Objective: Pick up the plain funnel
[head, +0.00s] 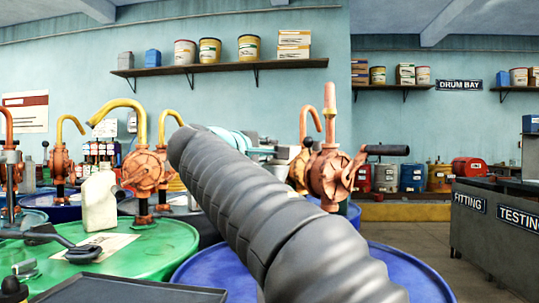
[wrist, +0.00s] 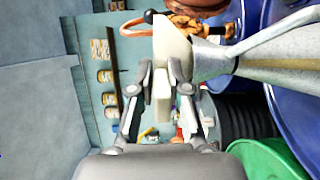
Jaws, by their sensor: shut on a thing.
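My gripper (wrist: 163,92) shows in the wrist view with its two fingers closed around a pale cream block-like part. This part joins a grey, metallic, cone-shaped body that looks like the plain funnel (wrist: 265,62) and widens toward the right edge. The funnel's far end is cut off by the frame. In the head view my gripper (head: 285,152) is small and partly hidden behind my dark ribbed arm, beside an orange pump. I cannot make out the funnel clearly in that view.
A green drum (head: 150,250) carries a cream jug (head: 99,202) and loose tools. A blue drum (head: 400,270) stands at front right. Orange pumps (head: 143,170) rise from the drums near my arm. A grey workbench (head: 490,225) stands at right, with open floor before it.

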